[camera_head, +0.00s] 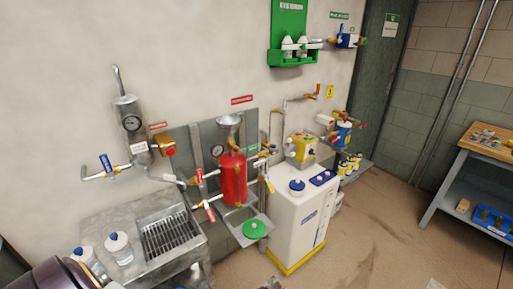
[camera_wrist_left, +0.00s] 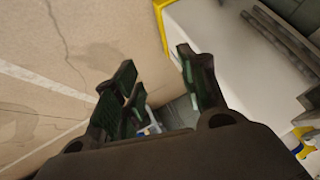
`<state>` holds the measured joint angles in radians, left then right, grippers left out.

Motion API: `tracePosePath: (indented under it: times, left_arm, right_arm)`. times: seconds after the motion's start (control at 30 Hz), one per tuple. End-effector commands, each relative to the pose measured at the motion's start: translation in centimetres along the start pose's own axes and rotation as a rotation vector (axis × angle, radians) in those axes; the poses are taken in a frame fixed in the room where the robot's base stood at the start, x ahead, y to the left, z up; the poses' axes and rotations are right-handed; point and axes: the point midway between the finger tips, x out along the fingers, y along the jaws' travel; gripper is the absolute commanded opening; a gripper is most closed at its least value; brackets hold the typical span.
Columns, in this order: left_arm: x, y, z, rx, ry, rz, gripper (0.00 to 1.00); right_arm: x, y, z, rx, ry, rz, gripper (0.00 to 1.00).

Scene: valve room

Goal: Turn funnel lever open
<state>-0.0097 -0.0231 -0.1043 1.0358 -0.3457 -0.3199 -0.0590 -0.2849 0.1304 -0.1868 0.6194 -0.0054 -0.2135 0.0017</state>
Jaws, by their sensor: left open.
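A grey metal funnel (camera_head: 229,121) sits on top of the red tank (camera_head: 233,180) at the wall. A brass fitting joins funnel and tank; the funnel lever itself is too small to make out clearly. Several levers with red or white grips (camera_head: 208,211) show beside the tank. My left gripper (camera_wrist_left: 157,75) is open and empty in the left wrist view, pointing past the floor and a white surface with a yellow edge. It touches neither funnel nor tank there. Neither gripper is clearly visible in the head view.
A white cabinet (camera_head: 294,222) with a yellow base stands right of the tank. A metal sink (camera_head: 168,238) with a grate and white bottles (camera_head: 119,248) stand to the left. A workbench (camera_head: 487,145) is at far right. The floor between is mostly free.

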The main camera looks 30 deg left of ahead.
Motion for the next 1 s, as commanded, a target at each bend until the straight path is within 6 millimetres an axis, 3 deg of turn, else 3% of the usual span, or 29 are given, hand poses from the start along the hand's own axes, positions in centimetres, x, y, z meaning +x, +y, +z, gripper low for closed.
tracePosePath:
  times: [0.03, 0.2, 0.37, 0.5, 0.6, 0.8, 1.0]
  left_arm:
    - [-0.4, -1.4, -3.3, 0.025, 0.035, -0.029, 0.42]
    - [-2.5, -6.1, -12.4, 0.127, 0.121, -0.141, 0.42]
    - [-5.8, -11.0, -19.7, 0.223, 0.173, -0.270, 0.42]
    - [-9.5, -15.5, -25.0, 0.306, 0.192, -0.401, 0.42]
    - [-12.6, -18.9, -28.1, 0.364, 0.189, -0.504, 0.42]
    - [-19.9, -25.4, -32.4, 0.474, 0.129, -0.726, 0.42]
    - [-27.2, -31.0, -33.9, 0.578, -0.008, -0.934, 0.42]
  right_arm:
    - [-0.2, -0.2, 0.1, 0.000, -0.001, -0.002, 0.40]
    - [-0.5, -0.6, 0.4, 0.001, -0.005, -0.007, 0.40]
    - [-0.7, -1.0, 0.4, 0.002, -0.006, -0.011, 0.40]
    - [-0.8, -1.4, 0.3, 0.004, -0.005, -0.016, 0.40]
    - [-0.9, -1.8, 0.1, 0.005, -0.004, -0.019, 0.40]
    - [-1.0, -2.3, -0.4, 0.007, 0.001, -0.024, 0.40]
    - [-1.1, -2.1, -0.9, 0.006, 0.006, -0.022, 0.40]
